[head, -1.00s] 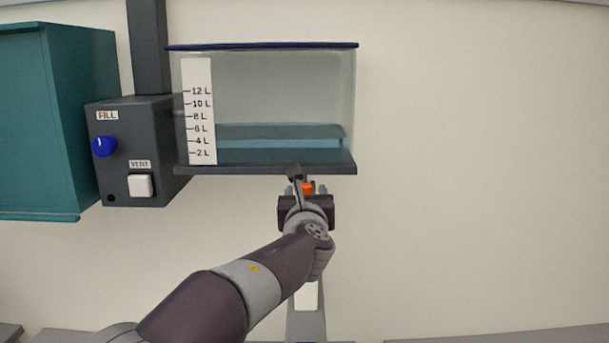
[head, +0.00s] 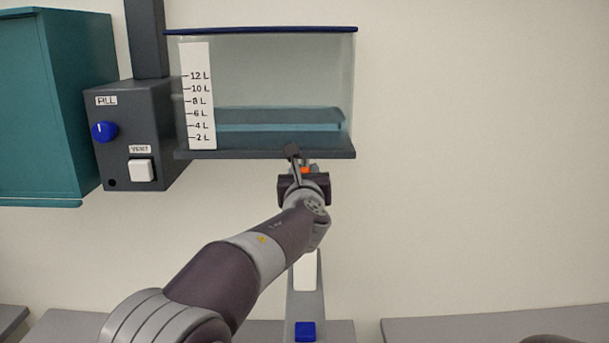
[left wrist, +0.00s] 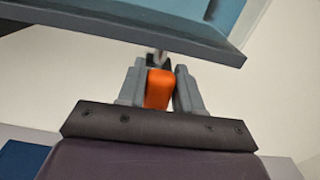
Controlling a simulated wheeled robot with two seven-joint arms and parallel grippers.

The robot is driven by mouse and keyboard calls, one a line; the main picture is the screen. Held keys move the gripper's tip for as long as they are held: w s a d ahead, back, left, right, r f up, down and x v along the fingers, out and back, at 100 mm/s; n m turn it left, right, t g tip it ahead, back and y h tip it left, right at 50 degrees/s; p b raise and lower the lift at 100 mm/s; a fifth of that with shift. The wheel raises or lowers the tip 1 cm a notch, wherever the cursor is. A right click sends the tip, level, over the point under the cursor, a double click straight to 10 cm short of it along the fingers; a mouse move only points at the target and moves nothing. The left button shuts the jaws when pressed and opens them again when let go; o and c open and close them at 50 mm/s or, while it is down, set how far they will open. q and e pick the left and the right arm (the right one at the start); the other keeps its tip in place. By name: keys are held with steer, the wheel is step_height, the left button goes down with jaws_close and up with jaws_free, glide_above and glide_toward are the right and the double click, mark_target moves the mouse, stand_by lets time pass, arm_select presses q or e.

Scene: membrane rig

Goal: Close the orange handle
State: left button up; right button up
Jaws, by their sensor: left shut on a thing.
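The orange handle (head: 305,170) is just below the clear tank's dark base, mostly hidden by my gripper in the head view. In the left wrist view the orange handle (left wrist: 159,89) sits between the two grey fingers. My left gripper (head: 303,168) is shut on it; it also shows in the left wrist view (left wrist: 160,84). The tank (head: 265,75) holds bluish water, with its surface between about the 4 L and 6 L marks on the white scale (head: 198,95). My right gripper is not in view.
A dark box (head: 135,130) with a blue FILL knob (head: 104,131) and a white VENT button (head: 141,170) stands left of the tank. A teal cabinet (head: 50,110) is at far left. A blue block (head: 305,331) shows low down. The wall at right is clear.

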arm_select(q)
steer(key=shift+a+f+n+b, duration=0.2)
steer(key=shift+n+b, duration=0.2)
steer(key=shift+b, duration=0.25)
steer(key=n+b, duration=0.2)
steer(key=a+n+b, duration=0.1)
steer(key=n+b, duration=0.1)
steer(key=a+f+n+b, duration=0.1)
steer(key=n+b, duration=0.1)
steer(key=shift+b, duration=0.35)
steer(key=shift+a+f+n+b, duration=0.15)
steer(key=shift+f+n+b, duration=0.05)
steer(key=shift+n+b, duration=0.6)
steer(key=shift+a+f+n+b, duration=0.2)
steer(key=shift+f+n+b, duration=0.25)
steer(key=shift+n+b, duration=0.9)
steer(key=shift+a+f+n+b, duration=0.2)
steer(key=shift+f+n+b, duration=0.2)
steer(key=shift+n+b, duration=0.9)
steer(key=shift+a+f+n+b, duration=0.2)
steer(key=shift+f+n+b, duration=0.45)
steer(key=shift+n, duration=1.2)
steer(key=shift+r, duration=0.15)
steer(key=o, duration=0.7)
steer(key=shift+o, duration=1.3)
steer(key=shift+r, duration=0.1)
